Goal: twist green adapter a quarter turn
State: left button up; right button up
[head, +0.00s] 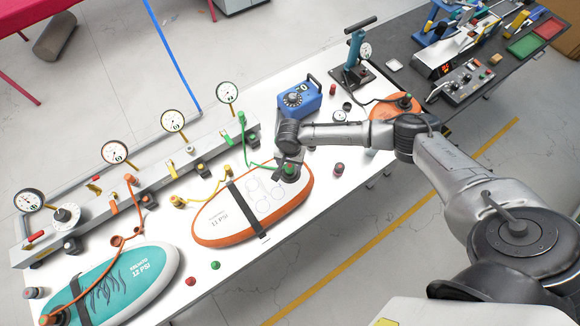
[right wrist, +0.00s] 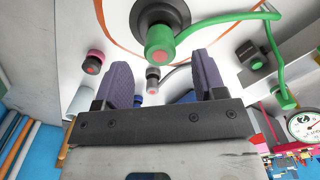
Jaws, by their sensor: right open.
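The green adapter (head: 291,169) sits at the right end of the white-and-orange board (head: 215,222) marked 11 PSI, with a green hose joined to it. In the right wrist view the green adapter (right wrist: 160,43) shows a reddish centre and sits on a dark round valve base (right wrist: 170,12). My right gripper (head: 283,163) is over that end of the board and partly covers the adapter in the head view. In the right wrist view its two fingers (right wrist: 163,72) are apart, with the adapter just beyond the gap between them. My left gripper is not in view.
A teal board (head: 130,278) marked 12 PSI lies at the lower left. A grey manifold rail (head: 150,185) with several gauges runs along the table's back. A blue box (head: 299,97) and a hand pump (head: 355,60) stand behind my right arm. Small caps lie at the front edge.

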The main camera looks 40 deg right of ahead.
aim_at(290, 165)
jog(key=shift+f, duration=2.85)
jog(key=shift+c, duration=0.2)
jog(key=c, duration=0.9)
